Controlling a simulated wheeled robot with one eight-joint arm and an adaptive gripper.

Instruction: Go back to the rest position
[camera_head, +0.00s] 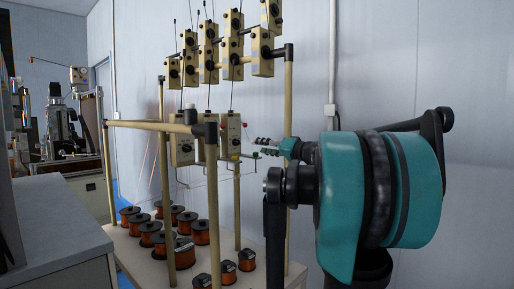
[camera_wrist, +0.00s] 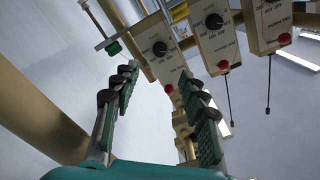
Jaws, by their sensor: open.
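My gripper (camera_head: 264,146) is beside the coil winder's yellow frame in the head view, close to the lower row of beige tension boxes (camera_head: 182,150). In the wrist view, my gripper (camera_wrist: 158,76) has its two green-padded fingers spread apart, with nothing between them. Several beige boxes with black dials and red knobs, such as one box (camera_wrist: 215,42), appear beyond the fingertips. A green knob (camera_wrist: 114,48) on a thin metal part shows close to the left finger. I cannot tell whether anything touches the fingers.
A yellow tube frame (camera_head: 165,126) stands on a table holding several copper wire spools (camera_head: 184,254). More tension boxes (camera_head: 262,52) hang above. A grey cabinet (camera_head: 62,205) is at left. The wall (camera_head: 410,60) lies behind my arm.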

